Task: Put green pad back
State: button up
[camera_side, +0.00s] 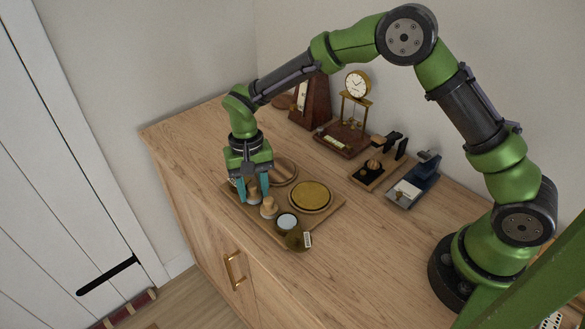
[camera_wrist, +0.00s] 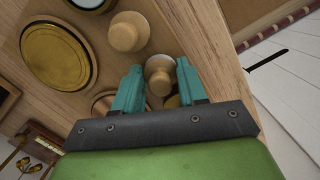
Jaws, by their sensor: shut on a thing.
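My gripper (camera_side: 255,196) has its teal fingers on either side of a wooden knob (camera_wrist: 160,65), near the front left of a wooden board (camera_side: 333,205). The gripper is shut on this knob, which is mostly hidden by the fingers in the side view. A second wooden knob (camera_side: 269,208) stands just to its right, apart from the fingers; it also shows in the wrist view (camera_wrist: 128,32). No plainly green pad can be made out. A dark olive round piece (camera_side: 294,241) with a white label lies at the board's front edge; I cannot tell what it is.
The board also holds a gold disc (camera_side: 310,194), a brown disc (camera_side: 286,169) and a white-topped round piece (camera_side: 287,222). A clock (camera_side: 357,84), a metronome (camera_side: 310,103) and small devices (camera_side: 412,188) stand behind. The cabinet top (camera_side: 372,250) is clear at front right.

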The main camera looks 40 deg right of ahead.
jog(key=shift+f, duration=0.1)
jog(key=o, duration=1)
notch_tip(320, 180, up, 12)
jog(key=w, duration=0.1)
jog(key=s+d+r+t, duration=0.3)
jog(key=s+d+r, duration=0.5)
jog(key=r, duration=0.2)
jog(key=shift+s+d+n+t+y, duration=0.2)
jog(key=shift+s+d+t, duration=0.8)
jog(key=shift+s, duration=1.35)
jog(key=shift+s+d+n+t+y, duration=0.2)
jog(key=shift+s+d+t, duration=0.8)
jog(key=shift+s, duration=1.3)
jog(key=shift+s+d+n+t+y, duration=0.1)
jog(key=shift+s+d+t+y, duration=0.2)
jog(key=shift+s+d+t, duration=1.4)
